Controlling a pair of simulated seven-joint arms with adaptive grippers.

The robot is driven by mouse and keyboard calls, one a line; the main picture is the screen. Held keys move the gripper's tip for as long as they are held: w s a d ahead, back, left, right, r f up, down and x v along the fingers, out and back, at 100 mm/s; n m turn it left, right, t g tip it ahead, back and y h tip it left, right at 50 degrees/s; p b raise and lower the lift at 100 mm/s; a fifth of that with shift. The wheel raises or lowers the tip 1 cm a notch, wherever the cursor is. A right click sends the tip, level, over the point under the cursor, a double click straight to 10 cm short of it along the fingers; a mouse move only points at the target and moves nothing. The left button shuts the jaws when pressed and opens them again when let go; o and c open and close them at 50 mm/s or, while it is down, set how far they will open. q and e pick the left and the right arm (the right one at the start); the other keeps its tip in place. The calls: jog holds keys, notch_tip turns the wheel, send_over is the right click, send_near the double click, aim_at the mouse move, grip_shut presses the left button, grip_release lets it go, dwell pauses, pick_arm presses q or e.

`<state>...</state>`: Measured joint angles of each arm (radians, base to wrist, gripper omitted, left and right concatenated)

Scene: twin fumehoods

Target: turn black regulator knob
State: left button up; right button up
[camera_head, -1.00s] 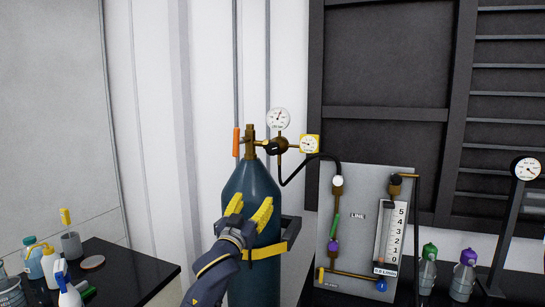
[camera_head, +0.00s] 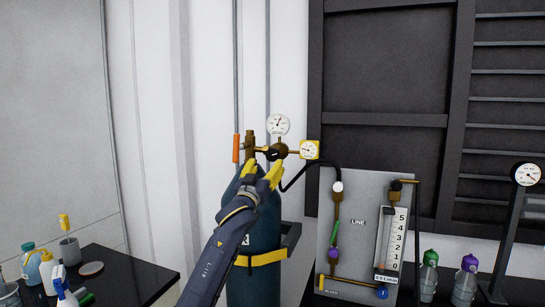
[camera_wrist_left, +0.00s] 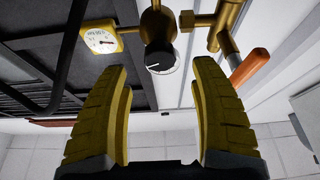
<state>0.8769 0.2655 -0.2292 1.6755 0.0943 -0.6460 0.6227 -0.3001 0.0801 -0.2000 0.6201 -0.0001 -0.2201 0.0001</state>
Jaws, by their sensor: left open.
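The black regulator knob (camera_head: 273,154) sits on the brass regulator at the top of the dark teal gas cylinder (camera_head: 262,222). In the left wrist view the knob (camera_wrist_left: 160,60) shows a white pointer mark and lies beyond the fingertips, roughly midway between them. My left gripper (camera_head: 262,172) is open, with yellow fingers just below the knob in the head view. The fingers (camera_wrist_left: 157,75) look apart from the knob, with nothing between them. My right gripper is not in view.
An orange handle (camera_head: 236,148) stands left of the valve. A black hose (camera_head: 300,172) runs right to the flowmeter panel (camera_head: 362,220). Bottles stand on the black bench (camera_head: 125,275).

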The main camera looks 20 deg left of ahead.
aim_at(271, 156)
pick_arm(q)
jog(key=shift+x, duration=3.45)
jog(key=shift+c, duration=0.3)
jog(key=c, duration=1.2)
